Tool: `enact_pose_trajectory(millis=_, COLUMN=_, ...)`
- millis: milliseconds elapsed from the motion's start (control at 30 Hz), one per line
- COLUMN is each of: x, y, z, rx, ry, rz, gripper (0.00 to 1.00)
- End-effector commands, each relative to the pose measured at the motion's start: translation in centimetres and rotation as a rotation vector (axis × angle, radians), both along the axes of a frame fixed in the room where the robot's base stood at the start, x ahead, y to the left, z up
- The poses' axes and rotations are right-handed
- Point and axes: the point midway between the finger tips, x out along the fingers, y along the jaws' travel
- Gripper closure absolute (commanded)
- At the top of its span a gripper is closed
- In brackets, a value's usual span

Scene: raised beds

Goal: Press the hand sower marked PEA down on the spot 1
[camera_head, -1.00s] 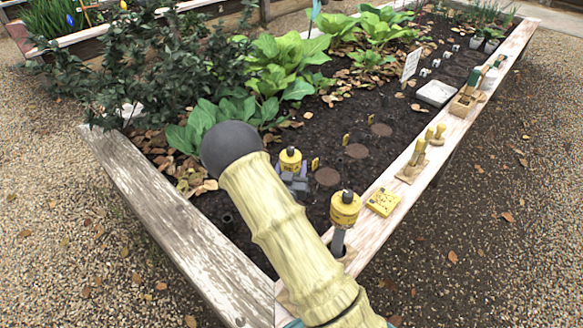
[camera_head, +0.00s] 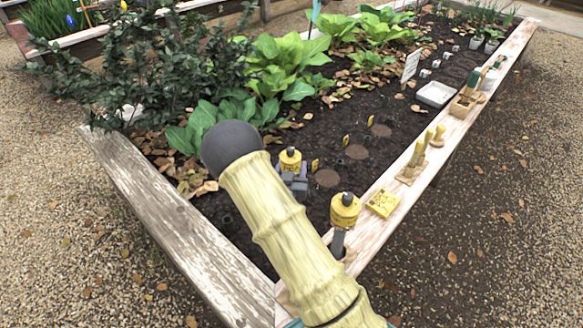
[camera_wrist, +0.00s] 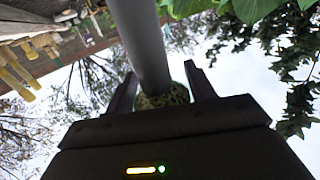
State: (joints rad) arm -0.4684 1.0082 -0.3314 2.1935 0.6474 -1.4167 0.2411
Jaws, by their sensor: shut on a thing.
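My gripper (camera_head: 294,183) is low over the dark soil, partly hidden behind my arm in the head view. It is shut on a yellow-topped hand sower (camera_head: 290,160); its lettering is too small to read. In the wrist view the sower's grey tube (camera_wrist: 145,45) runs between the fingers of my gripper (camera_wrist: 161,82). A second yellow-topped sower (camera_head: 345,209) stands upright at the bed's near rim. Brown round spots (camera_head: 327,178) lie in a row, each near a small yellow marker (camera_head: 315,165); I cannot read their numbers. The held sower's lower end is hidden.
The bed's wooden rim (camera_head: 480,103) bears a yellow block (camera_head: 382,203), yellow-handled tools (camera_head: 415,162) and a wooden box (camera_head: 464,103). A white tray (camera_head: 436,94) lies on the soil farther back. Leafy plants (camera_head: 285,65) and a dark bush (camera_head: 165,65) crowd the left side.

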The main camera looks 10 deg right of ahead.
Motion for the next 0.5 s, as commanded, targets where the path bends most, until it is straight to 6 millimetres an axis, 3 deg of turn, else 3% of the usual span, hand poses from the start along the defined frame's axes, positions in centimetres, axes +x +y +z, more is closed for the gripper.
enact_pose_trajectory(millis=500, x=0.1, y=-0.1, z=4.0, rx=-0.001, ry=-0.010, rz=-0.001, gripper=0.68)
